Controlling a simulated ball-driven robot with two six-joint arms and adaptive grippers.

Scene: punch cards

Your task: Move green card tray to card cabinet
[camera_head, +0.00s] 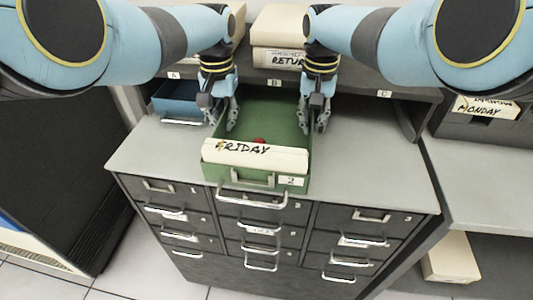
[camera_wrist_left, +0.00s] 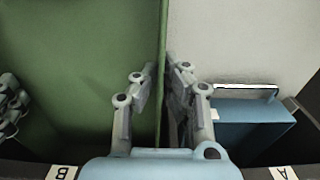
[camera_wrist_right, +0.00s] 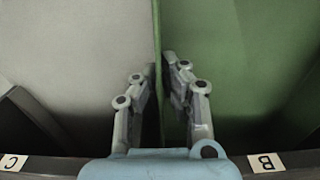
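The green card tray (camera_head: 262,108) sits at the middle of the card cabinet's grey top (camera_head: 365,160), its front at the cabinet's front edge. A block of pale cards marked FRIDAY (camera_head: 255,157) stands in its front part. Its front has a handle and a label 2. My left gripper (camera_head: 220,118) is shut on the tray's left wall (camera_wrist_left: 162,40), one finger on each side. My right gripper (camera_head: 313,120) is shut on the right wall (camera_wrist_right: 157,30) in the same way. The cabinet's front (camera_head: 255,230) shows several dark drawers with metal handles.
A shelf with labels A, B and C runs behind. A blue tray (camera_head: 178,103) stands under A, left of the green tray. A box marked RETUR (camera_head: 280,58) is on the shelf. A MONDAY tray (camera_head: 485,110) stands at the right. The cabinet top is bare on both sides.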

